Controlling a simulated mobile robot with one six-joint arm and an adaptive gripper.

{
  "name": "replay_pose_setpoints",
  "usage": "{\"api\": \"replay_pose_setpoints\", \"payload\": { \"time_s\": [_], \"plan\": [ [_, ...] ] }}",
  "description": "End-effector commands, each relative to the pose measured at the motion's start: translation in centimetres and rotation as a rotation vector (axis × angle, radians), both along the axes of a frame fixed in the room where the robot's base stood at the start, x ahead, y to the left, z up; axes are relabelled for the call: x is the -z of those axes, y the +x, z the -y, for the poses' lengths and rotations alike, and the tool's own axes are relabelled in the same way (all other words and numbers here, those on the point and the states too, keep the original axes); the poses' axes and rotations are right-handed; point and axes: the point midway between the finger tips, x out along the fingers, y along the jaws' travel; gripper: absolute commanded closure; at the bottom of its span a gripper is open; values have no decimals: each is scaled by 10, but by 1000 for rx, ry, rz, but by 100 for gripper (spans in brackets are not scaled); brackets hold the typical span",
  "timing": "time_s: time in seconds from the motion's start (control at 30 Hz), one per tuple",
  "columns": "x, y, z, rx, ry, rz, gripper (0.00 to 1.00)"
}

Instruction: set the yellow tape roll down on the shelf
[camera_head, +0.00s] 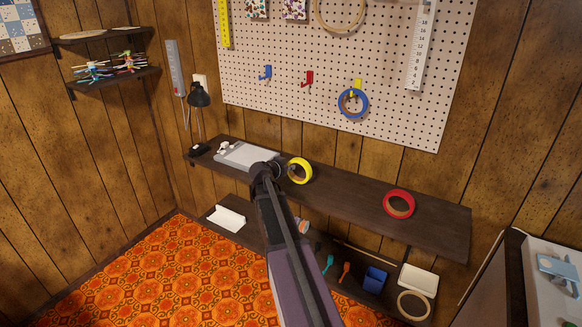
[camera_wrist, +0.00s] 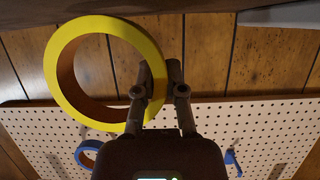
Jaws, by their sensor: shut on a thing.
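The yellow tape roll (camera_head: 308,173) is upright at the upper dark wooden shelf (camera_head: 350,192), right of the grey board. My gripper (camera_head: 279,168) is at the roll's left side in the head view, its fingers partly hidden by my arm. In the wrist view my gripper (camera_wrist: 159,78) is shut on one side of the ring wall of the yellow tape roll (camera_wrist: 51,75). A dark edge, probably the shelf (camera_wrist: 60,12), runs along the top there. I cannot tell whether the roll touches the shelf.
The shelf between the yellow and red rolls is clear. Behind is a pegboard (camera_head: 400,115) with a blue tape roll (camera_head: 342,103) hanging on it.

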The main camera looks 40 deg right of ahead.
Motion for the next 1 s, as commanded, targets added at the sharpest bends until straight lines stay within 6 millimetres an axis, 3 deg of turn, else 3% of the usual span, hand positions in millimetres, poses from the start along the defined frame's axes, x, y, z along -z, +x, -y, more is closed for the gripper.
{"api": "replay_pose_setpoints", "payload": {
  "time_s": [1.0],
  "plan": [
    [8,-1,2,2,0,0,100]
  ]
}}
